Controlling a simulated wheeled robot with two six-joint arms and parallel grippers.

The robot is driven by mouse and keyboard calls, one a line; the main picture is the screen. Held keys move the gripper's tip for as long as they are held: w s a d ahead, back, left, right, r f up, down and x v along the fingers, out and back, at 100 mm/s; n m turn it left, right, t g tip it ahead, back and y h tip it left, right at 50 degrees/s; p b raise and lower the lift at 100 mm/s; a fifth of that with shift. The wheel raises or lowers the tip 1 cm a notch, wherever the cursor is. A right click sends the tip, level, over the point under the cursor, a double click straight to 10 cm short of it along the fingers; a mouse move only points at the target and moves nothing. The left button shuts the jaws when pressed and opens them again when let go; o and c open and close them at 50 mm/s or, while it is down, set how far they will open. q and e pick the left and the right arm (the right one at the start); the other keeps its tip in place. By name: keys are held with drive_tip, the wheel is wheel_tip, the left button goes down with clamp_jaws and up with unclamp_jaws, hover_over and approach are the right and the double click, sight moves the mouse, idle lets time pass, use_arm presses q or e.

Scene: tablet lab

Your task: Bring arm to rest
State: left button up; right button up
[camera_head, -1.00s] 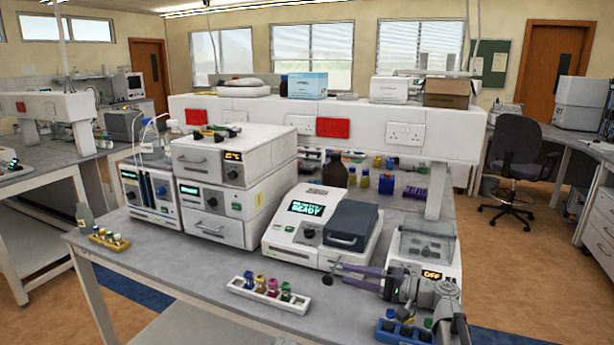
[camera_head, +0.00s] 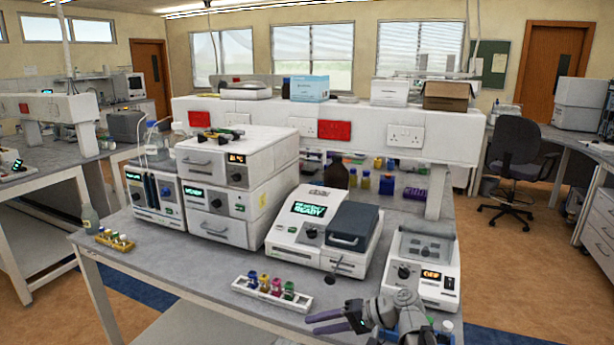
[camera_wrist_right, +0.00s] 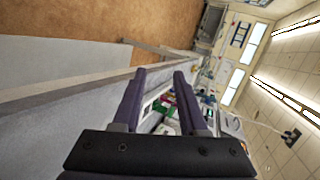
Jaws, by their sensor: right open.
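My right gripper (camera_head: 322,323) shows low in the head view, near the bench's front edge, its two purple fingers pointing left. It also shows in the right wrist view (camera_wrist_right: 155,88), where the fingers stand apart with nothing held between them. It is to the right of and nearer than the white rack (camera_head: 272,294), which holds several colour-capped vials. My right arm comes in from the bottom, in front of the instrument with the orange OFF display (camera_head: 425,274). My left gripper is not in view.
The machine reading READY (camera_head: 310,232) stands behind the white rack. Stacked white units (camera_head: 220,205) and a yellow rack of vials (camera_head: 115,240) are further left. A blue-topped item (camera_head: 447,327) is partly hidden beside my arm. The bench front (camera_head: 190,280) left of the white rack is clear.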

drive_tip(key=s+a+f+n+g+h+p, duration=0.25)
drive_tip(key=s+f+h, duration=0.35)
drive_tip(key=s, duration=0.4)
drive_tip(key=s+d+f+n+h+p, duration=0.1)
drive_tip(key=s+d+f+n+h, duration=0.1)
drive_tip(key=s+d+h, duration=0.3)
drive_tip(key=s+h, duration=0.2)
drive_tip(key=h, duration=0.1)
drive_tip(key=shift+d+f, duration=0.15)
drive_tip(key=shift+d, duration=0.05)
